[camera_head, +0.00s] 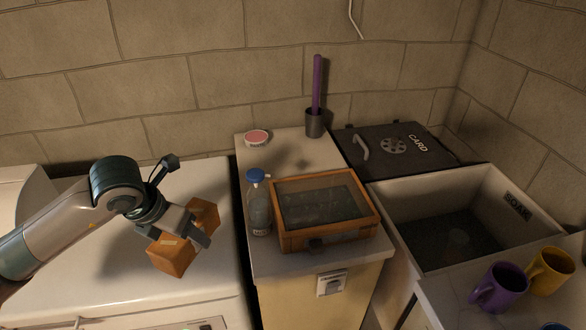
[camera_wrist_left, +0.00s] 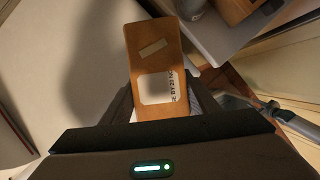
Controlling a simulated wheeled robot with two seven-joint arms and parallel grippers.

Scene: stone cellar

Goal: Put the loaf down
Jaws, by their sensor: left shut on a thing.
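The loaf (camera_head: 170,257) is a brown-orange block. It also shows in the left wrist view (camera_wrist_left: 152,45), with a pale label and a tan strip on its face. My left gripper (camera_head: 188,232) is shut on the loaf around its middle, with a part of the loaf showing on either side of the jaws. The loaf is over the white appliance top (camera_head: 100,290) at the left. In the left wrist view a dark shadow lies to the left of the loaf. I cannot tell exactly how high it is above the surface. My right gripper is not in view.
Right of the loaf, a counter (camera_head: 290,153) bears a blue-capped bottle (camera_head: 259,208), a wooden glass-topped box (camera_head: 360,222), a pink-topped tin (camera_head: 257,138) and a purple-handled brush in a holder (camera_head: 314,123). A sink (camera_head: 400,195) and mugs (camera_head: 503,288) are farther right. The white top is otherwise clear.

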